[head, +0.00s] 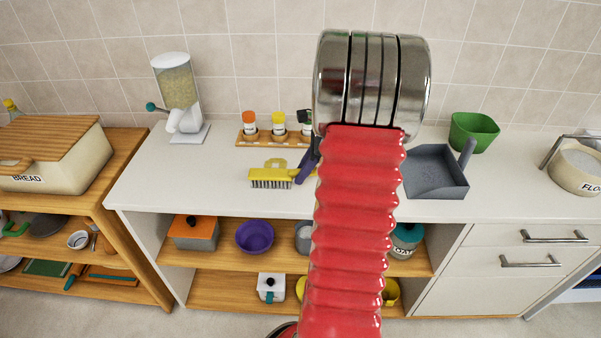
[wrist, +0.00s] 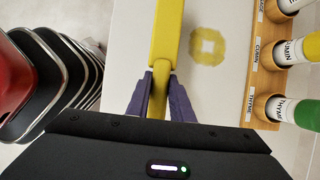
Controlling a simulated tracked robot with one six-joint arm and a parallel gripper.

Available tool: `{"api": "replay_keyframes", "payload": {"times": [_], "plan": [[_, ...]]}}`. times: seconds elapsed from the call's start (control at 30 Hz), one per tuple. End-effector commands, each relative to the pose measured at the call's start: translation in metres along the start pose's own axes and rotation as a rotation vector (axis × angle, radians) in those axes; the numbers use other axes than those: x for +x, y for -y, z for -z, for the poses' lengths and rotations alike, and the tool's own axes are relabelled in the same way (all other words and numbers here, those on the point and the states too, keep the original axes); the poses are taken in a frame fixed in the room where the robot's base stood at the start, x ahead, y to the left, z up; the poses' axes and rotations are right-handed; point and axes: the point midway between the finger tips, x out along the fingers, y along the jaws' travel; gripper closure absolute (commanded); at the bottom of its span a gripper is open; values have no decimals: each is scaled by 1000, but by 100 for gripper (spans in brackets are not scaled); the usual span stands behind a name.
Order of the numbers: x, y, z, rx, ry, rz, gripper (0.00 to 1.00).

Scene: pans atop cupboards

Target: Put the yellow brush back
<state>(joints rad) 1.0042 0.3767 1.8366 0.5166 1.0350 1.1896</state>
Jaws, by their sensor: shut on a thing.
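The yellow brush (head: 270,176) has pale bristles pointing down and shows at the front-middle of the white counter in the head view. In the wrist view its yellow handle (wrist: 165,40) runs up from between the purple fingers of my gripper (wrist: 160,90). My gripper (head: 309,163) is shut on the handle, partly hidden behind my red arm in the head view. A yellow ring-shaped mark (head: 276,163) lies on the counter just behind the brush; it also shows right of the brush in the wrist view (wrist: 208,46). I cannot tell how high the brush is above the counter.
A wooden spice rack (head: 262,139) with several jars stands behind the brush. A grey dustpan (head: 434,170) and green bowl (head: 473,131) are to the right. A grain dispenser (head: 178,95) stands back left. The counter's front left is clear.

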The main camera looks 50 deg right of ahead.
Motion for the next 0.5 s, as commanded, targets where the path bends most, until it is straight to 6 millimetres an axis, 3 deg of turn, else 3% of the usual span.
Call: {"api": "replay_keyframes", "payload": {"times": [0.27,0.3,0.5], "plan": [[0,0,0,-1,0,1,100],[1,0,0,-1,0,0,78],[1,0,0,-1,0,0,64]]}}
